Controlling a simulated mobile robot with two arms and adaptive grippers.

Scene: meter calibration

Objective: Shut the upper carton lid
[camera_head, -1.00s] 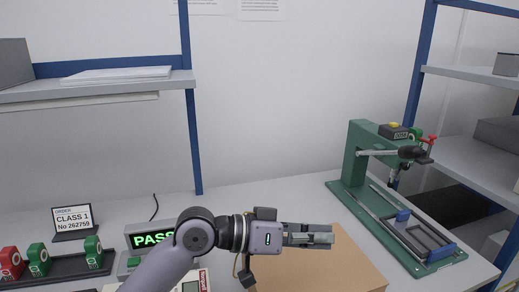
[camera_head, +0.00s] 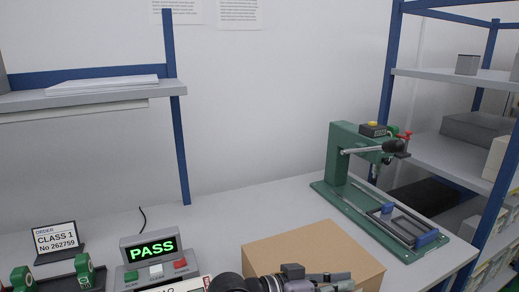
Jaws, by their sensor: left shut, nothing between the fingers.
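A brown cardboard carton (camera_head: 312,246) stands on the workbench at bottom centre. Its top looks flat, with no raised flap visible; its lower part is cut off by the frame edge. My left gripper (camera_head: 338,277) is at the bottom of the view, in front of the carton's near side as seen from here. It is shut and empty. I cannot tell whether it touches the carton. My right gripper is not in view.
A green press (camera_head: 345,160) stands on the workbench behind and right of the carton. A PASS display (camera_head: 151,249), an order screen (camera_head: 56,238) and green stamps (camera_head: 85,270) are at left. Blue-framed shelves (camera_head: 440,78) with boxes stand at right. Bare bench (camera_head: 225,212) lies behind the carton.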

